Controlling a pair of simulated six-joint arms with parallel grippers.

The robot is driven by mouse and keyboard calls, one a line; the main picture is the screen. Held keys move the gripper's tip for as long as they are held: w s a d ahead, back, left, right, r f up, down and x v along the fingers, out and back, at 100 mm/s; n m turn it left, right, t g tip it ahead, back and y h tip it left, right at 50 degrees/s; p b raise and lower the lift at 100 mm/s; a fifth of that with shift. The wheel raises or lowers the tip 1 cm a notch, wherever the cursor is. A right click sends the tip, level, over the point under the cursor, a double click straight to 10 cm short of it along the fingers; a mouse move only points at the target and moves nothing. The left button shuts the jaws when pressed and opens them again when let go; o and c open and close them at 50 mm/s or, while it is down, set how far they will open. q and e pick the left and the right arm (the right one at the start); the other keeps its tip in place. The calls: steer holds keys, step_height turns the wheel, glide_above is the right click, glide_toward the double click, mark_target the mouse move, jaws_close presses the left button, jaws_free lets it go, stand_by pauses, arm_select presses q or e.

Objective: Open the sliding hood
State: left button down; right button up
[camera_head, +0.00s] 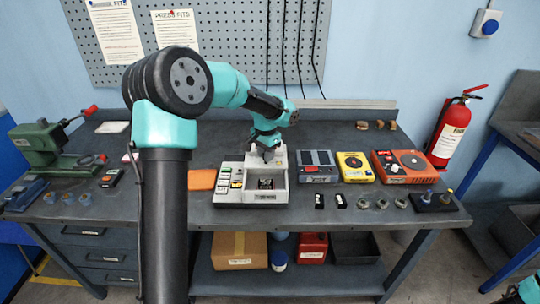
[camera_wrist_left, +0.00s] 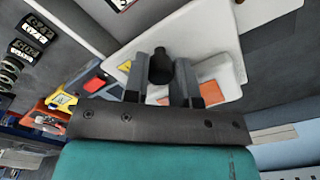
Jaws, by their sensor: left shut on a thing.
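The white bench device (camera_head: 228,196) stands at the middle of the table, with a row of coloured buttons on its left side. Its chamber is uncovered at the front, and a small dark item shows inside. The pale sliding hood (camera_head: 279,157) sits at the back of the chamber, partly hidden by my gripper; it also shows as a white panel in the left wrist view (camera_wrist_left: 205,45). My left gripper (camera_head: 267,156) is over the hood. In the left wrist view its fingers are shut on a black knob (camera_wrist_left: 160,66) on the hood.
Right of the device stand a grey unit (camera_head: 317,168), a yellow meter (camera_head: 355,168) and an orange unit (camera_head: 403,167). An orange pad (camera_head: 202,180) lies to the left. Small parts line the front edge. The table behind the units is mostly clear.

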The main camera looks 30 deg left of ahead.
arm_select(q)
steer(key=c, duration=1.2)
jaws_free()
steer(key=shift+r, duration=0.15)
step_height(320, 180, up, 17)
